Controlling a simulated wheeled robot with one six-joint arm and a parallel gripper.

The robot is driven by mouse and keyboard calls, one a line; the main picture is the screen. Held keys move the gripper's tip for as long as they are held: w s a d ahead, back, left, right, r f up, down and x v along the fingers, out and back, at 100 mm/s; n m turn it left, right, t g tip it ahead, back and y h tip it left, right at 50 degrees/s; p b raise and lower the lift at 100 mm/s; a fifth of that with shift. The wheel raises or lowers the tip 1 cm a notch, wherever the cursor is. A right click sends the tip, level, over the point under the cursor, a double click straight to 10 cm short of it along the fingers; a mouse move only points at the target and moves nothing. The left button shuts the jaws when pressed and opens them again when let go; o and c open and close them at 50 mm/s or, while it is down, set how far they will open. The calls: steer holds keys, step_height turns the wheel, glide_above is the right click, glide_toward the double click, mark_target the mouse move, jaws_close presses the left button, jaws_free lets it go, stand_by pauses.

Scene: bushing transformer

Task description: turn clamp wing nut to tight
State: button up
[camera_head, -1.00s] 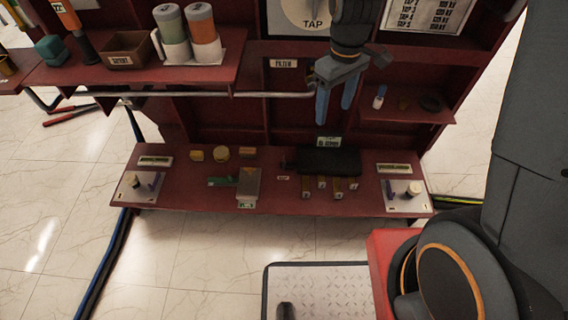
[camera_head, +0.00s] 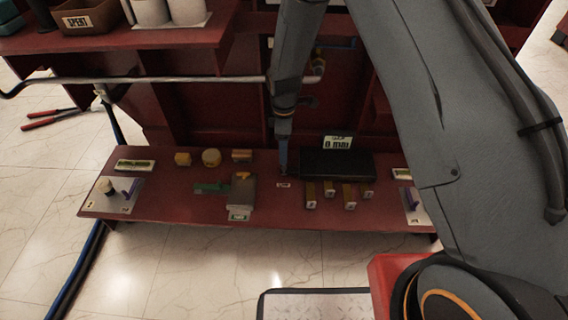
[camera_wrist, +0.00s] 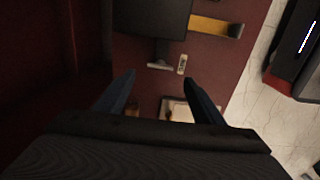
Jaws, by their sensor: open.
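I cannot make out for sure which part is the clamp wing nut. A grey plate (camera_head: 242,196) with a green bar (camera_head: 211,188) and a small orange piece (camera_head: 243,175) sits mid-bench. A white plate (camera_head: 112,203) at the left end bears a post and a purple piece (camera_head: 132,189); a similar plate (camera_head: 416,210) at the right end is partly hidden by my arm. My gripper (camera_head: 284,166) is low over the bench, between the grey plate and a black case. In the wrist view my gripper (camera_wrist: 160,86) has its fingers apart with nothing visible held.
The black case (camera_head: 337,164) stands close right of my gripper, with several gold blocks (camera_head: 350,198) before it. A small label (camera_head: 283,184) lies in front of the gripper. A rail (camera_head: 180,79) and an upper shelf (camera_head: 120,45) are above. Yellow pieces (camera_head: 211,157) stand behind the grey plate.

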mark_target(284, 166)
step_height(284, 166, down, 7)
steer(key=shift+f+b, duration=0.2)
steer(key=shift+b, duration=1)
steer(key=c, duration=1)
